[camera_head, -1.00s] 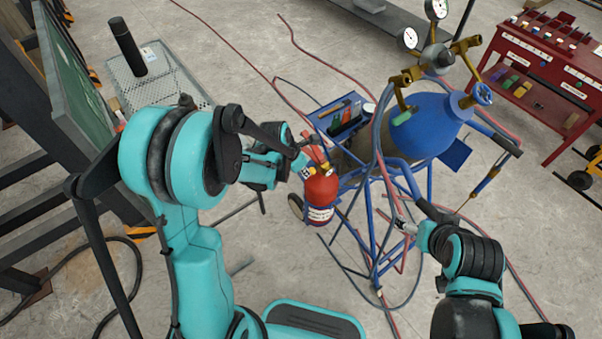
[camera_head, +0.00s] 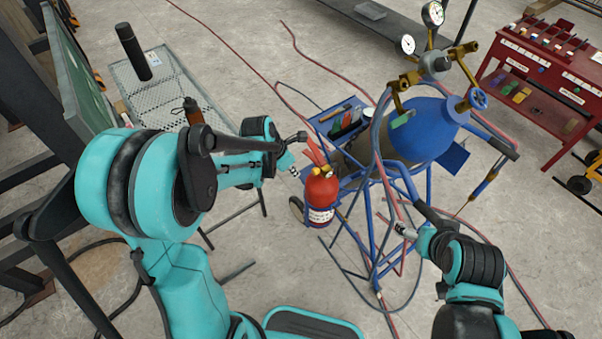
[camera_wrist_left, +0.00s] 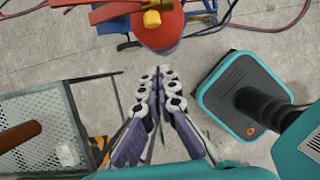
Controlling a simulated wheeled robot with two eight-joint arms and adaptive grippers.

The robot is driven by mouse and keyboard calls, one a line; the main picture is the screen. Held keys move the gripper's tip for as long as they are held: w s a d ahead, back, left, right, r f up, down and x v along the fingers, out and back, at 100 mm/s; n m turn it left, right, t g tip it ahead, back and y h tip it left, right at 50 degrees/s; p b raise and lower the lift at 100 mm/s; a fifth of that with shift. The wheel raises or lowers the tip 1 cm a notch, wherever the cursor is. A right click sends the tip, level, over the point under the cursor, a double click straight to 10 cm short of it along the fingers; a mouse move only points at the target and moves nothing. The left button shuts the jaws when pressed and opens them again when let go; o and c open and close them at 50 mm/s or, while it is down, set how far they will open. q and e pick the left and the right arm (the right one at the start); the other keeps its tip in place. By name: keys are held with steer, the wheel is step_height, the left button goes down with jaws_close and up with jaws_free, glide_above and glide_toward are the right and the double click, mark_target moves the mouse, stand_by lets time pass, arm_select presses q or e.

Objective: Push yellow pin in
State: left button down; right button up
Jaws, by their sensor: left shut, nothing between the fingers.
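The red fire extinguisher (camera_head: 320,195) stands on the blue cart, with a small yellow pin (camera_head: 327,170) at its head. In the left wrist view the yellow pin (camera_wrist_left: 152,19) shows as a short stub on the red top, near the upper edge. My left gripper (camera_head: 296,171) is just left of the extinguisher's head, partly hidden by my arm. In the left wrist view its fingers (camera_wrist_left: 158,72) are shut and empty, pointing toward the extinguisher, with a gap below the pin. My right gripper (camera_head: 403,228) is low beside the cart's right side; its finger opening is too small to tell.
The blue cart (camera_head: 372,245) carries a blue gas cylinder (camera_head: 425,125) with gauges and a tool tray (camera_head: 340,118). Hoses run across the floor. A mesh table (camera_head: 165,92) with bottles stands left. A red tool cart (camera_head: 545,80) is at the back right.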

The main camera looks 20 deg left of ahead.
arm_select(q)
steer(key=p+v, duration=0.1)
steer(key=v, duration=0.3)
steer(key=shift+a+r, duration=0.1)
steer(key=shift+r, duration=0.15)
